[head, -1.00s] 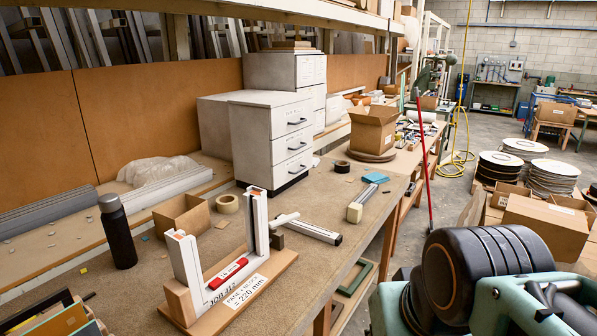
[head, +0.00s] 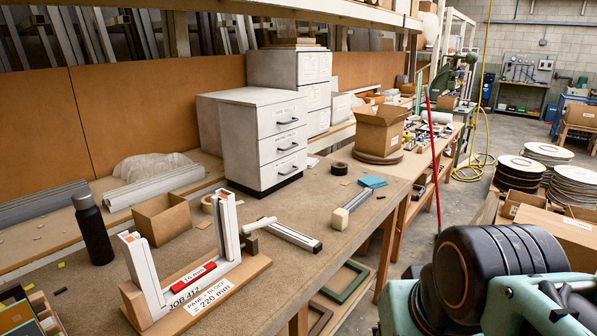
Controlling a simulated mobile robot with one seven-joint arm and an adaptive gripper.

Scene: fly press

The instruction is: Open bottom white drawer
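A white drawer cabinet (head: 226,147) stands on the brown workbench, with three drawers facing right in the head view. Its bottom white drawer (head: 269,178) is shut, flush with the drawers above, and has a dark bar handle (head: 289,171). A black plinth shows under it. The middle drawer (head: 268,151) and top drawer (head: 268,122) are also shut. My arm's black and teal links fill the lower right corner, well apart from the cabinet. I cannot see my gripper's fingers.
A white fixture on a wooden base (head: 243,277), an aluminium bar (head: 293,237) and a black tape roll (head: 339,168) lie on the bench (head: 330,199). An open cardboard box (head: 379,130) stands to the right. Bench surface directly before the drawers is mostly clear.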

